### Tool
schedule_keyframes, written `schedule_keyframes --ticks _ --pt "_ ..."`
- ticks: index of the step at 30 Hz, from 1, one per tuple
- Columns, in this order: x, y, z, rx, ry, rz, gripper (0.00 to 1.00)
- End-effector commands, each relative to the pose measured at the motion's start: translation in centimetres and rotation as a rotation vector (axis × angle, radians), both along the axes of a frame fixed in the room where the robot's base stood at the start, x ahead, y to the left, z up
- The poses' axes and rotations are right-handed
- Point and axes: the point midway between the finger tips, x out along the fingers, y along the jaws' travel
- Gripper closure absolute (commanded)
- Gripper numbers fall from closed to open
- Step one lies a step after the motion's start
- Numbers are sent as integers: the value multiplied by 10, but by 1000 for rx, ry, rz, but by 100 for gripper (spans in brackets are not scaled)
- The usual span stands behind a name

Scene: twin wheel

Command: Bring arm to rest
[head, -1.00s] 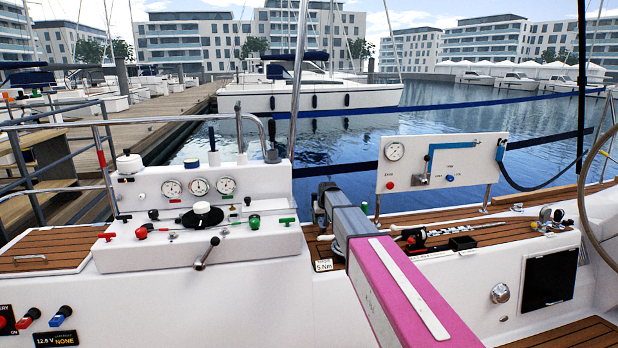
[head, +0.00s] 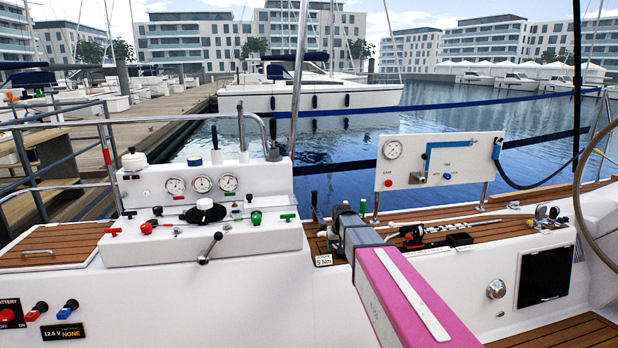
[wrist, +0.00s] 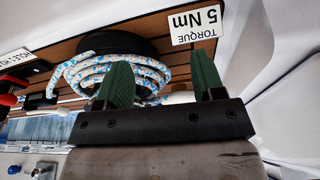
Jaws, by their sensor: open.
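My pink and grey arm (head: 405,290) reaches forward from the lower right over the boat's side deck. My gripper is at its far end, mostly hidden behind the grey wrist in the head view. In the wrist view my gripper (wrist: 163,82) shows two green fingers set wide apart, with nothing held between them. Beyond the fingers lies a coiled white and blue rope (wrist: 95,75) on the teak deck, by a round black part (wrist: 120,43). A "TORQUE 5 Nm" label (wrist: 195,25) is near the right finger; it also shows in the head view (head: 323,260).
A white console (head: 205,230) with gauges, knobs and levers stands left of my arm. A gauge panel (head: 440,161) on posts stands to the right. Small tools (head: 430,236) lie on the deck below it. A steering wheel (head: 590,200) is at the right edge.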

Motion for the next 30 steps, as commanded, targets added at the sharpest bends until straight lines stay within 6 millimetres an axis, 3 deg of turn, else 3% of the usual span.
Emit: schedule_keyframes --ticks 1,9,13,18,30 --pt "-32 -8 -6 -2 20 -10 38" --pt "-190 -52 -35 -15 155 -79 38" --pt "-245 -64 -41 -20 206 -104 38" --pt "-277 -70 -44 -22 238 -122 38" --pt "-278 -71 -45 -22 243 -123 38"
